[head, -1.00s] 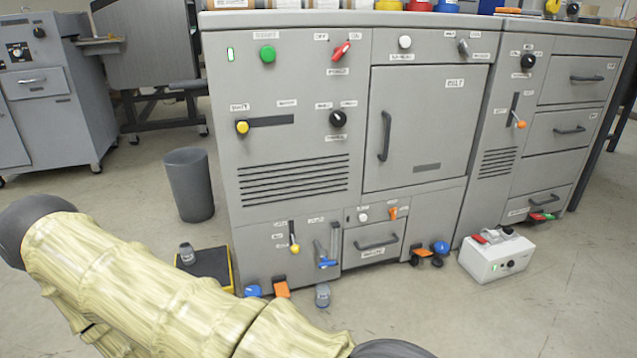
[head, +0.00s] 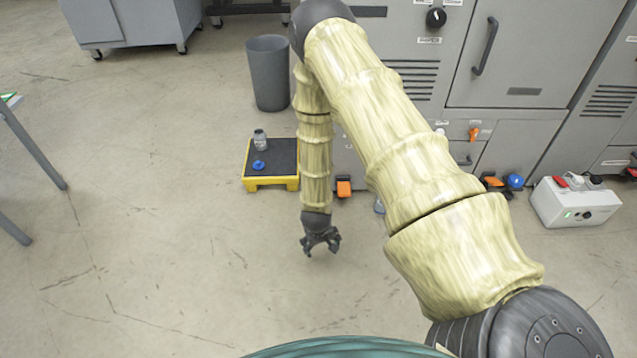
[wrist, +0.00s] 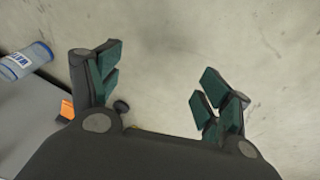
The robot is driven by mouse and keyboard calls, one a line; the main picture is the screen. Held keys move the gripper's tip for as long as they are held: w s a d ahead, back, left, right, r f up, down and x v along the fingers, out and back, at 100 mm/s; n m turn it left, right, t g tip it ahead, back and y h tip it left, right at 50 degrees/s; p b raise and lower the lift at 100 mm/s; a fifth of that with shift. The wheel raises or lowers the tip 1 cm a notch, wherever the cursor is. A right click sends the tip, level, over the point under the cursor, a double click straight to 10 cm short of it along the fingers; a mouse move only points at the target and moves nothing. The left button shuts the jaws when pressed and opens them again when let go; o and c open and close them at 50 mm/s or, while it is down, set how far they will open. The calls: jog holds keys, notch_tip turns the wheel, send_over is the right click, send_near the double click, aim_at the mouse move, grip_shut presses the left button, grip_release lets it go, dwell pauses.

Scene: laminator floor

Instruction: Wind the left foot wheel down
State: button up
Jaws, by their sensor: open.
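The left foot wheel is not visible in the head view now; my arm covers the machine's lower left corner. Beside that spot an orange pedal (head: 343,187) shows at the machine's base; an orange piece also appears in the wrist view (wrist: 67,105). A small dark round part (wrist: 120,107) lies beyond my fingers there; I cannot tell what it is. My gripper (head: 320,243) hangs low over the floor, in front of the machine and apart from it. In the wrist view its fingers (wrist: 160,88) are spread, with bare floor between them.
A yellow-edged black step (head: 272,183) stands left of my forearm, bearing a jar (head: 260,140) and a blue piece (head: 258,165). A grey bin (head: 268,73) is behind it. Another blue wheel (head: 515,181) and a white box (head: 577,203) are right.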

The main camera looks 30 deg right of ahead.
jog(key=w+d+r+m+t, duration=0.1)
jog(key=w+d+r, duration=0.4)
jog(key=w, duration=0.5)
jog(key=w+d+r+m+t, duration=0.1)
jog(key=w+d+r, duration=0.2)
jog(key=w+d, duration=0.65)
jog(key=w+f+b, duration=0.1)
jog(key=f, duration=0.2)
jog(key=w+f+b, duration=0.1)
jog(key=w+f, duration=0.1)
jog(key=f, duration=0.1)
jog(key=w+f+b, duration=0.2)
jog(key=f, duration=0.1)
jog(key=shift+w+f, duration=0.2)
jog(key=shift+f, duration=0.2)
jog(key=shift+c, duration=0.2)
jog(key=c, duration=1)
